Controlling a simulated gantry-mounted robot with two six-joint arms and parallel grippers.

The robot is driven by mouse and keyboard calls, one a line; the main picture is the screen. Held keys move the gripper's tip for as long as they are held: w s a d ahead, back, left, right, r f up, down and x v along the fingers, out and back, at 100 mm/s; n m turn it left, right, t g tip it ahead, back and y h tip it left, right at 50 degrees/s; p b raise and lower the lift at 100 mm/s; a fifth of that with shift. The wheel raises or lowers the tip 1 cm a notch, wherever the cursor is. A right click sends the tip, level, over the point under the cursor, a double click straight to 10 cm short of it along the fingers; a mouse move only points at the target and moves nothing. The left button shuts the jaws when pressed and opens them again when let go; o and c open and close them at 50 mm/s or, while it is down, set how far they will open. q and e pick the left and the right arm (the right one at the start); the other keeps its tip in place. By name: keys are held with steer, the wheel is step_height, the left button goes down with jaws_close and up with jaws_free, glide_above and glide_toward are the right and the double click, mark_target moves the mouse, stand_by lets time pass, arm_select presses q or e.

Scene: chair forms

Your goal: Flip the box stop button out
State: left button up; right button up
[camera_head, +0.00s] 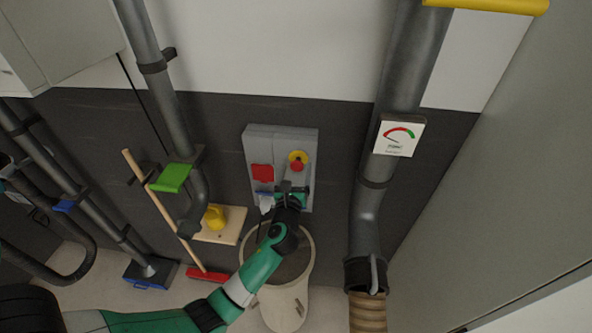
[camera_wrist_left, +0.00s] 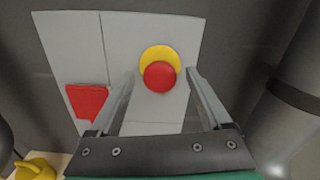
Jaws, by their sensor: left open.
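A grey control box (camera_head: 262,143) is mounted on the dark lower wall. Its stop button (camera_head: 297,166) is a red round knob on a yellow disc, on the right half of the box. In the left wrist view the stop button (camera_wrist_left: 160,76) shows between and beyond the fingers. A red square switch or flap (camera_head: 262,172) sits on the left half. My left gripper (camera_head: 292,187) is in front of the box, just below the button. It is open and empty, its fingers (camera_wrist_left: 158,100) spread to either side of the button. Contact cannot be told. My right gripper is not in view.
A grey pipe with a gauge plate (camera_head: 398,136) runs down right of the box. Another pipe with a green handle (camera_head: 172,178) stands to the left, near a broom (camera_head: 160,205). A pale bin (camera_head: 287,302) stands below the box.

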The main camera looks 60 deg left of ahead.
arm_select(q)
steer(key=v, duration=1.1)
steer(key=shift+s+d, duration=0.15)
steer(key=shift+s, duration=0.1)
